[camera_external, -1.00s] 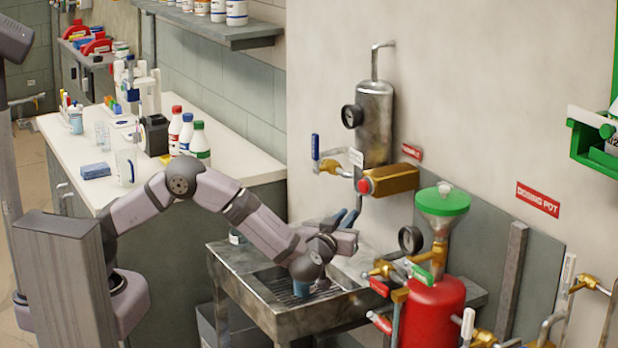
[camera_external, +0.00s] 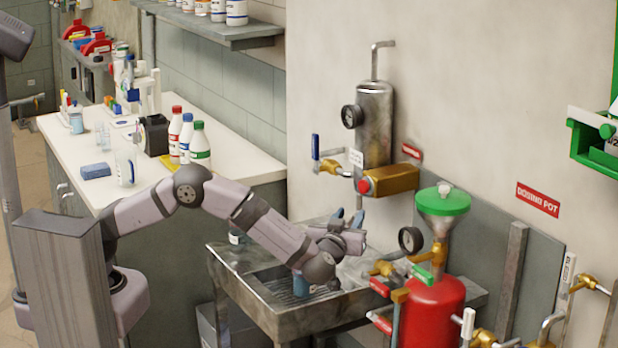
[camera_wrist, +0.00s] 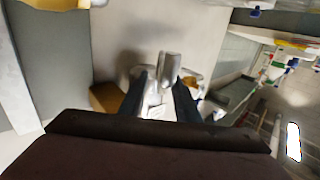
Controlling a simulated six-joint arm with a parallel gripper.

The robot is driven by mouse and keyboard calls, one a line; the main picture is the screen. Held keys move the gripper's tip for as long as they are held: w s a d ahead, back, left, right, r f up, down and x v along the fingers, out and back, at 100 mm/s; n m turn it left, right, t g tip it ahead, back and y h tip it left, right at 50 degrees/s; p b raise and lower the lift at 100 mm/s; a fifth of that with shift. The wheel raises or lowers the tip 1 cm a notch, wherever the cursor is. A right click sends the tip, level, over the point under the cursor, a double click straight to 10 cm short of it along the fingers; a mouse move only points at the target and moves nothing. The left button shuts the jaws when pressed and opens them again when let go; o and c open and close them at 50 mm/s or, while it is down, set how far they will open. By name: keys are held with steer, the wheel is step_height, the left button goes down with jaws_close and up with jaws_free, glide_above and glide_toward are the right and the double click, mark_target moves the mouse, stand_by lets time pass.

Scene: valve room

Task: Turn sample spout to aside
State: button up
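The sample spout (camera_external: 358,199) looks like the thin pipe hanging below the steel cylinder (camera_external: 374,125) and brass block (camera_external: 388,180) on the wall. My gripper (camera_external: 347,216) points up just below it, above the sink. Its two dark fingers stand apart with a gap between them. In the wrist view my gripper (camera_wrist: 160,100) is open, with grey metal parts visible beyond and between the fingers. The brass block (camera_wrist: 107,97) shows left of the fingers there. I cannot tell whether a finger touches the spout.
A metal sink (camera_external: 263,290) lies beneath my wrist. A blue-handled valve (camera_external: 316,150) sits left of the cylinder. A red dosing pot (camera_external: 432,300) with a green funnel (camera_external: 443,202) and gauge (camera_external: 410,239) stands close on the right. A bottle (camera_external: 235,237) stands at the sink's back left.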

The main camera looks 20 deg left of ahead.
steer(key=shift+s, duration=0.15)
steer(key=shift+s+a+b, duration=0.15)
steer(key=shift+s+b, duration=0.75)
steer(key=shift+s, duration=2.65)
steer(key=shift+w, duration=0.1)
